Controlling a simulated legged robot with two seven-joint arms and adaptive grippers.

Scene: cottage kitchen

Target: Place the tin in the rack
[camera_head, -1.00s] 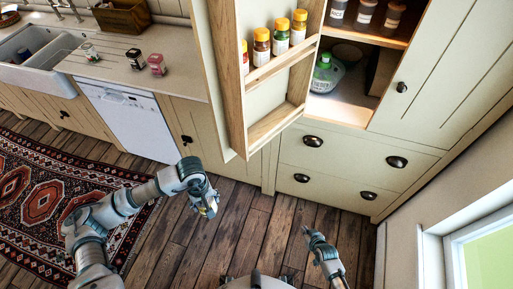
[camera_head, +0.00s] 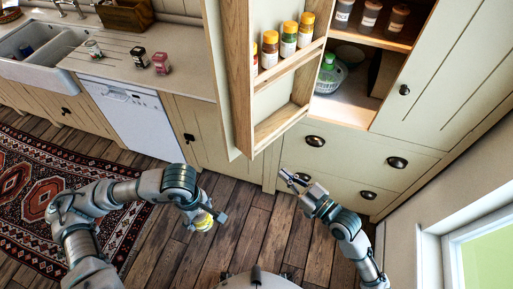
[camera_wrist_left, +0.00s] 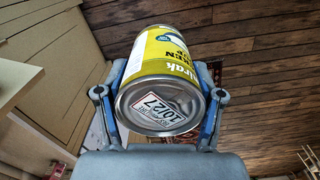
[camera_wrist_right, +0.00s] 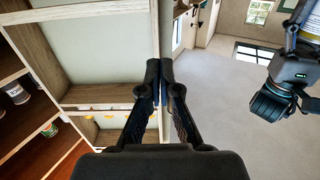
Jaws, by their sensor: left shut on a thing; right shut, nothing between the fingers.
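The yellow tin (camera_head: 203,222) is in my left gripper (camera_head: 209,216), above the floor at the lower left of the head view. In the left wrist view the tin (camera_wrist_left: 166,58) lies between the two fingers, its printed metal end facing the camera. The wooden rack (camera_head: 240,90) is on the open cupboard door. Its upper shelf holds several spice jars (camera_head: 289,40); its lower shelf (camera_head: 279,129) looks empty. My right gripper (camera_head: 291,178) is shut and empty, below the rack in front of the drawers. Its closed fingers show in the right wrist view (camera_wrist_right: 165,80).
The open cupboard (camera_head: 345,98) right of the rack holds jars and a green-topped bottle. Drawers with dark handles (camera_head: 315,141) sit below. Two small jars and a can (camera_head: 93,48) stand on the counter (camera_head: 185,75) by the sink.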

